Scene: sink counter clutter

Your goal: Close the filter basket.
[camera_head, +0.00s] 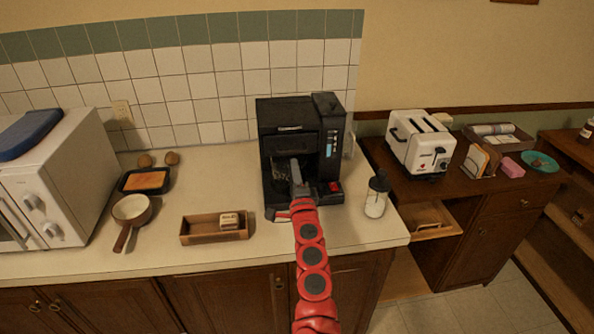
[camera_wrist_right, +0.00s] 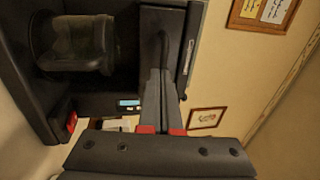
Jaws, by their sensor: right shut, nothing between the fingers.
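The black coffee maker (camera_head: 288,120) stands on the counter against the tiled wall. Its filter basket is the dark front section (camera_head: 290,145) above the carafe bay. In the right wrist view the basket front (camera_wrist_right: 150,22) shows a curved dark handle. The glass carafe (camera_wrist_right: 78,45) shows beside it there. My right gripper (camera_head: 296,166) is at the front of the machine, fingers together and empty. Its fingertips (camera_wrist_right: 160,72) lie close to the basket front; I cannot tell whether they touch. How far the basket stands out is hard to tell. My left gripper is out of view.
A wooden tray (camera_head: 200,231), a pan (camera_head: 131,209) and a microwave (camera_head: 50,185) are to the left. A toaster (camera_head: 420,145) sits on the lower cabinet at right. The counter's front strip is mostly clear.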

